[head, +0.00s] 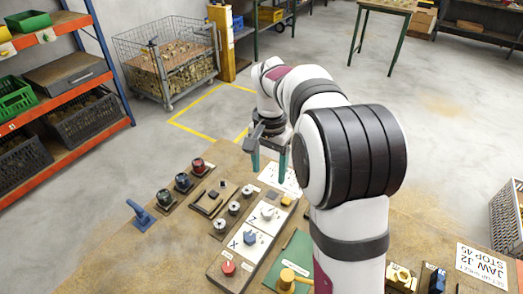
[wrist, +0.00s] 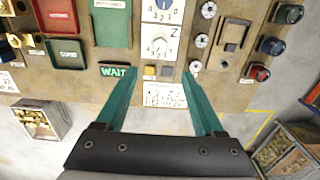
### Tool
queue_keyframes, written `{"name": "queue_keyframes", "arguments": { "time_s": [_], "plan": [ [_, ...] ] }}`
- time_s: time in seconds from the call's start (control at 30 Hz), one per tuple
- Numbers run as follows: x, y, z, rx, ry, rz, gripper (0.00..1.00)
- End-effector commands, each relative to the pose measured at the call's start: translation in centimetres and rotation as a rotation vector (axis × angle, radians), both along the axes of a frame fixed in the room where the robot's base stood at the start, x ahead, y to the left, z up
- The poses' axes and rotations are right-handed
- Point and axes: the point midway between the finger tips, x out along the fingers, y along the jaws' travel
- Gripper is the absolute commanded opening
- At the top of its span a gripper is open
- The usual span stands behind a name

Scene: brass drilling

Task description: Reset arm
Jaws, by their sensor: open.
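My gripper (head: 268,172) is open and empty, held above the far edge of the brown workbench (head: 110,255) in the head view. Its two teal fingers point down. In the wrist view my gripper (wrist: 159,74) has its fingers spread apart, with nothing between them but the panel behind. A lit WAIT sign (wrist: 115,71) shows near the left fingertip in that view. A small yellow button (wrist: 150,70) and a dark one beside it appear between the fingertips. I cannot tell whether the fingers touch anything, but they look clear of the bench in the head view.
The bench carries a red button (head: 228,268), a blue knob (head: 250,237), a blue lever (head: 140,212), a yellow knob (head: 288,277) and a green tray (head: 299,250). A wire cage (head: 165,60) and an orange shelf rack (head: 75,98) stand behind. Floor beyond the bench is open.

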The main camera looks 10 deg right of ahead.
Motion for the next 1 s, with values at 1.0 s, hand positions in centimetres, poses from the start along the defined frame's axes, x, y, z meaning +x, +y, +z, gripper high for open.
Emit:
{"name": "queue_keyframes", "arguments": {
  "time_s": [1.0],
  "plan": [
    [-30.0,6.6,0.3,0.161,-0.003,0.303,0.7]
  ]
}}
